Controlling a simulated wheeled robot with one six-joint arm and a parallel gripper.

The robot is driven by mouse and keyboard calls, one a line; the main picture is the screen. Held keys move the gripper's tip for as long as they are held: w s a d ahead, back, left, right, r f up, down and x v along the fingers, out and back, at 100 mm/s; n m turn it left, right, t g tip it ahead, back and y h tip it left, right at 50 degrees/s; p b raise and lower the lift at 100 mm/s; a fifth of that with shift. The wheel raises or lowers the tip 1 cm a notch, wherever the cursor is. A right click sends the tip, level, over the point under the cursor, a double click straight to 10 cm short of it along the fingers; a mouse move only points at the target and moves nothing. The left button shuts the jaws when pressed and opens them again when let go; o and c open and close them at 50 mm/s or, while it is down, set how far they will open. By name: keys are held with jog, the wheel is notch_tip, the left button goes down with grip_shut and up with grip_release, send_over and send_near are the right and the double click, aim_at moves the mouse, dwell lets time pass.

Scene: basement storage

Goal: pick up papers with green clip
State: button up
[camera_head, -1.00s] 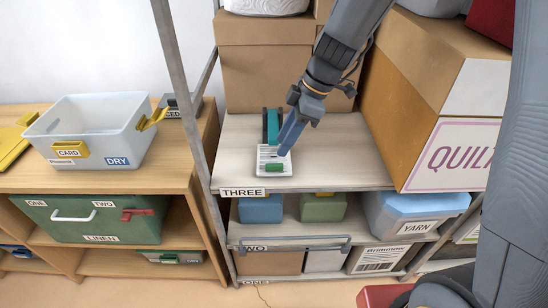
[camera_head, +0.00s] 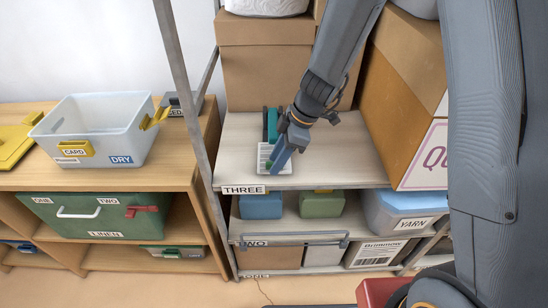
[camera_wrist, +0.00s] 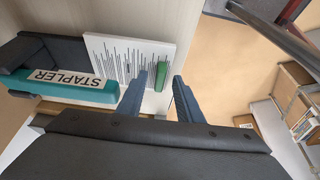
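The papers (camera_head: 263,155) are a white sheet stack with dark printed lines, lying near the front edge of the shelf labelled THREE. They also show in the wrist view (camera_wrist: 120,50), with the green clip (camera_wrist: 162,74) at their edge. My gripper (camera_head: 272,166) is over the front of the papers and hides part of them and most of the clip in the head view. In the wrist view its two blue fingers (camera_wrist: 159,80) are apart, one to each side of the clip, with nothing held. I cannot tell whether they touch the papers.
A teal and black stapler (camera_wrist: 75,88) lies right beside the papers, behind them in the head view. A large cardboard box (camera_head: 400,105) stands to the right, another box (camera_head: 265,78) behind. A metal shelf post (camera_head: 181,90) rises to the left.

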grip_shut()
jog(key=shift+r, duration=0.1)
